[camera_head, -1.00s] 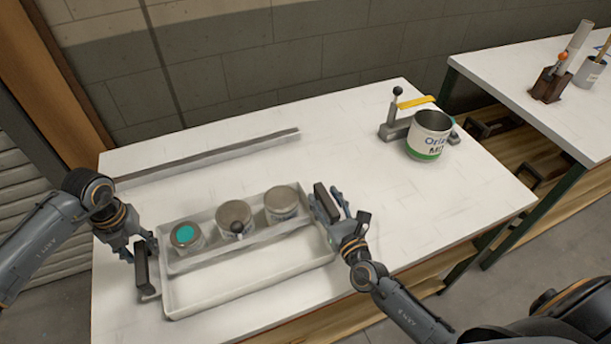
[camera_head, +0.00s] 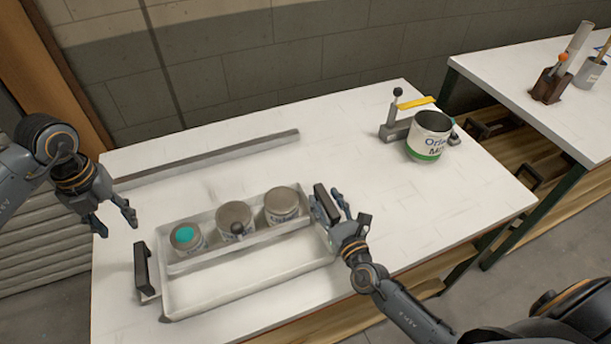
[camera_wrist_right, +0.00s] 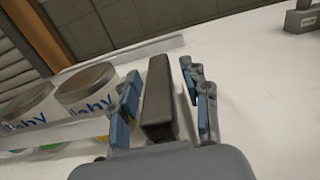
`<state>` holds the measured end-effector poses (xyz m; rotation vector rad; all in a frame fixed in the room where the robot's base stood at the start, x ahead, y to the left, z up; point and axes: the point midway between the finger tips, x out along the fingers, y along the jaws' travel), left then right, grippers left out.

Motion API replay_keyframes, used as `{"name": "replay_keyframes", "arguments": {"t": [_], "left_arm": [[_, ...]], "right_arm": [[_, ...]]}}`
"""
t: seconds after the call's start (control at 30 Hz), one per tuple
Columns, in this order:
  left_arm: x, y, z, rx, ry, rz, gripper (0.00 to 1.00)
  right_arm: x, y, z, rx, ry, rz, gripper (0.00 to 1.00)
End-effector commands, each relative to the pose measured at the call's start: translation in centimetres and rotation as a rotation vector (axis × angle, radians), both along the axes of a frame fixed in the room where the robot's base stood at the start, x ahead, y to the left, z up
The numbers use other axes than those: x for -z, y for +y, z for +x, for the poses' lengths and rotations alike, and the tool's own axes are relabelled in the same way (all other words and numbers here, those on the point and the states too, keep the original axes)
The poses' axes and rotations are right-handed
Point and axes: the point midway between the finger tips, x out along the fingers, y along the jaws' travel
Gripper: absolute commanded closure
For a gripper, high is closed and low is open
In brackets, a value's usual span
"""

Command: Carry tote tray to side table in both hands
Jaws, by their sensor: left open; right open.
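The white tote tray (camera_head: 225,288) rests on the white table, holding three cans in its back part: one with a teal top (camera_head: 186,236), a middle can (camera_head: 235,217) and a right can (camera_head: 282,204). It has a black handle at each end. My left gripper (camera_head: 120,220) is open and empty, above and behind the left handle (camera_head: 145,270), apart from it. My right gripper (camera_head: 335,205) is open at the right handle (camera_head: 322,204). In the right wrist view the dark handle (camera_wrist_right: 159,100) stands between its open fingers (camera_wrist_right: 162,95).
A grey rail (camera_head: 215,157) lies behind the tray. A clamp device (camera_head: 396,127) with a yellow lever and a labelled can (camera_head: 429,136) stand at the back right. A second white table (camera_head: 500,75), across a gap, holds a brown block (camera_head: 550,85) and a cup (camera_head: 589,72).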

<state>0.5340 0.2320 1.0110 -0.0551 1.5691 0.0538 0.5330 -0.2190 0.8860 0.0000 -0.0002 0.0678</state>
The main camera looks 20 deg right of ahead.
Motion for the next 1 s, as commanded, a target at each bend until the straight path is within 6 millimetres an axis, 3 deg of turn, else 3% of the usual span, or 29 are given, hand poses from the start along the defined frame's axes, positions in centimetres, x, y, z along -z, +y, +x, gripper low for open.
{"name": "replay_keyframes", "arguments": {"t": [0.17, 0.4, 0.6, 1.0], "left_arm": [[-0.1, 0.0, 0.0, 0.000, 0.000, 0.000, 0.54], [-0.1, 0.0, 0.0, 0.000, 0.000, 0.000, 0.54], [-0.1, 0.0, 0.0, 0.000, 0.000, 0.000, 0.54], [-0.1, 0.0, 0.0, 0.000, 0.000, 0.000, 0.54]], "right_arm": [[0.2, -0.1, -2.6, -0.002, 0.004, -0.001, 0.53], [0.2, -0.5, -7.8, -0.003, 0.005, -0.002, 0.53], [0.1, -0.7, -10.7, -0.002, 0.003, -0.001, 0.53], [0.0, -0.8, -11.7, -0.001, 0.001, 0.000, 0.53]]}}
